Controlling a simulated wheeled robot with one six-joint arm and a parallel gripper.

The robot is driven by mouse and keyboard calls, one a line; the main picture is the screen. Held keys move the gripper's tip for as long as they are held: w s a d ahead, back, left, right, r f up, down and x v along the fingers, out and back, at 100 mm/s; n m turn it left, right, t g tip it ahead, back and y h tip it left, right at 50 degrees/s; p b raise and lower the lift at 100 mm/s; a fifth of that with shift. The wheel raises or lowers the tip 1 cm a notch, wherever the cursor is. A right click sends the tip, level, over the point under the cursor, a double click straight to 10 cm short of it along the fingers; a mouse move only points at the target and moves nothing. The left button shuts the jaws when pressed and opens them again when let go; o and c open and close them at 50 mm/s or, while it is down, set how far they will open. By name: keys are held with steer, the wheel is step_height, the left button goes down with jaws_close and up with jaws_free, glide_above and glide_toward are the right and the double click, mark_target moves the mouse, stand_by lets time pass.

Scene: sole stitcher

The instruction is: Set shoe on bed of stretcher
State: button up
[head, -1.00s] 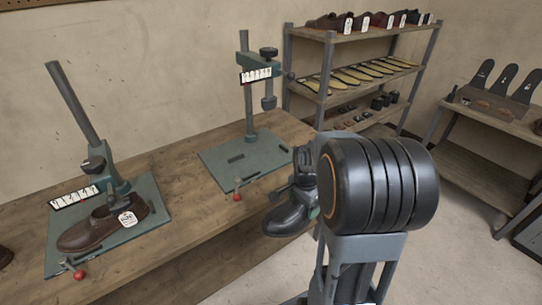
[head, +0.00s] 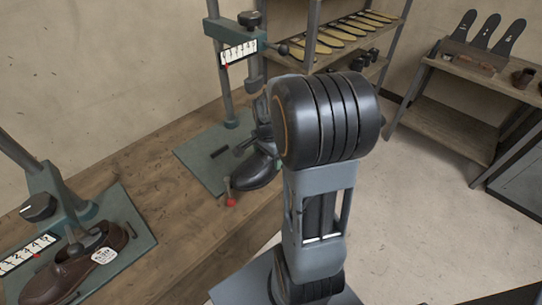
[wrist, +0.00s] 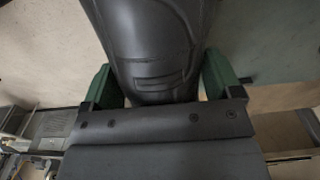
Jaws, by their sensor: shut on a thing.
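A black shoe (head: 256,168) hangs toe toward the lower left in the head view, in front of the right part of the green bed (head: 196,166) of a stretcher (head: 231,55). I cannot tell whether it touches the bed. In the wrist view the dark shoe (wrist: 150,40) fills the space between the green fingers of my gripper (wrist: 158,80), which is shut on it. My arm hides part of the shoe and bed in the head view. A red-knobbed lever (head: 230,201) stands at the bed's front edge, close to the toe.
A second stretcher (head: 50,200) at the left holds a tagged brown shoe (head: 75,270). Both stand on a wooden bench (head: 150,170). A shelf rack (head: 340,40) with yellow soles is behind, and a side table (head: 470,68) is at the right. Bare floor lies right of the bench.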

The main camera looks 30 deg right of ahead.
steer(key=w+a, duration=0.1)
steer(key=w, duration=0.3)
steer(key=w+f, duration=0.1)
steer(key=w, duration=0.4)
steer(key=w+a+f, duration=0.1)
steer(key=w, duration=0.4)
steer(key=shift+w+a+f, duration=0.1)
steer(key=shift+a+f, duration=0.05)
steer(key=shift+a, duration=0.2)
steer(key=shift+f+b, duration=0.95)
steer(key=shift+f, duration=0.5)
steer(key=shift+f, duration=0.15)
steer(key=o, duration=1.2)
step_height(320, 180, up, 8)
steer(key=shift+f, duration=0.2)
steer(key=shift+a, duration=0.1)
